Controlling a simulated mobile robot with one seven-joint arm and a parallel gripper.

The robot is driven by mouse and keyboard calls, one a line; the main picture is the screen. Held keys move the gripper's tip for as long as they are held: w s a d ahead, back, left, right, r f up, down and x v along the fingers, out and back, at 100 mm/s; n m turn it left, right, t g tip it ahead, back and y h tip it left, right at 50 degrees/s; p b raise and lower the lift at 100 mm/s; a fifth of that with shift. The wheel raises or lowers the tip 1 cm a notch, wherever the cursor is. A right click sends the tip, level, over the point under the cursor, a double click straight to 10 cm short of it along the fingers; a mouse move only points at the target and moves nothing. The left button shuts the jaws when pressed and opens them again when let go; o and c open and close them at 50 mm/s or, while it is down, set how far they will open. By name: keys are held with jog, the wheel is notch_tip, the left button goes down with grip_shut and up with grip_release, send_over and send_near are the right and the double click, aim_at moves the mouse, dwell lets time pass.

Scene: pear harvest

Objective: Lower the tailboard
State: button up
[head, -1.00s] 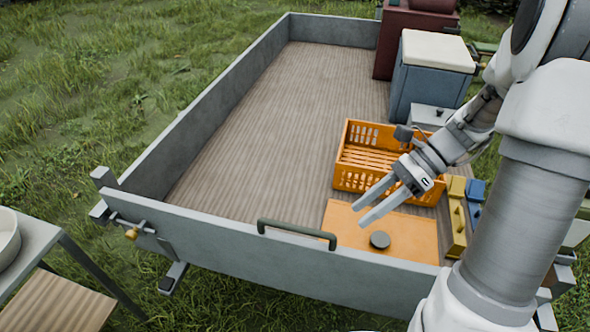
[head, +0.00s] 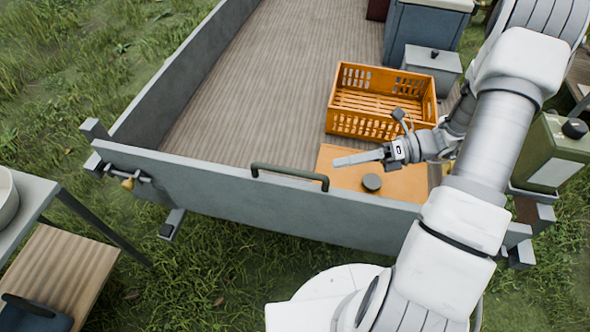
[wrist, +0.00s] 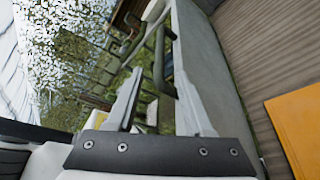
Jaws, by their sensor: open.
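The grey tailboard (head: 210,197) stands upright across the near end of the trailer. A dark green handle (head: 290,172) sits on its top edge; in the wrist view the handle (wrist: 159,62) appears ahead of the fingers. A latch with a brass-coloured knob (head: 128,183) is at the tailboard's left end. My gripper (head: 350,158) is open and empty, above the orange board, just right of the handle and apart from it. In the wrist view my two fingers (wrist: 155,90) point along the tailboard (wrist: 208,75). The right end of the tailboard is partly hidden by my arm.
An orange crate (head: 347,121) and an orange board (head: 330,157) with a dark round knob lie on the trailer bed (head: 240,100). A grey box (head: 432,66) stands behind. A table (head: 30,195) is at the left.

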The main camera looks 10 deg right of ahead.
aim_at(295, 170)
jog(key=x, duration=1.1)
jog(key=shift+a, duration=0.2)
grip_shut()
dwell(0.9)
